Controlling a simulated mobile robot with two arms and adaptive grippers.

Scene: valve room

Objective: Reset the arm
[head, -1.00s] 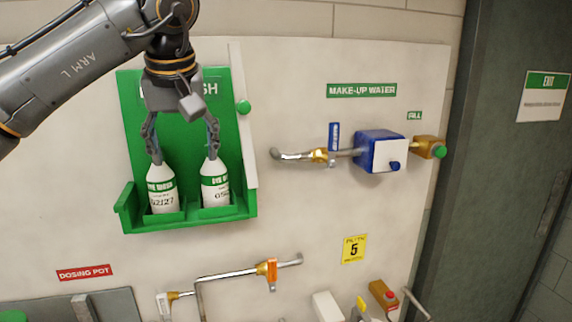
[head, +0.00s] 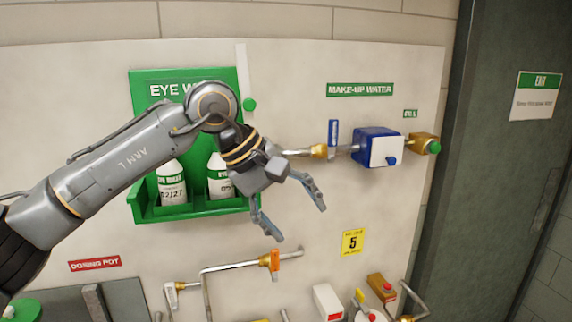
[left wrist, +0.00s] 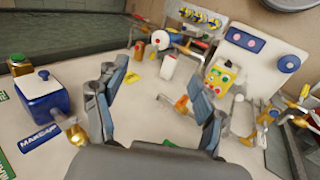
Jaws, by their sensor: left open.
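My left arm (head: 135,150) reaches in from the left in the head view. My left gripper (head: 300,222) is open and empty, in front of the white panel, below and left of the blue make-up water box. Its two fingers also show apart in the left wrist view (left wrist: 160,100), with nothing between them. Two white eye wash bottles stand in the green eye wash holder (head: 195,209): the left bottle (head: 171,182) and the right bottle (head: 217,180), which my arm partly hides. My right gripper is not in view.
The blue make-up water box (head: 378,148), with pipe and blue-handled valve (head: 333,137), sticks out to the right. An orange-handled valve (head: 274,261) and pipes are below. A red-buttoned device (head: 383,288) is at lower right. A dark door (head: 500,180) stands at right.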

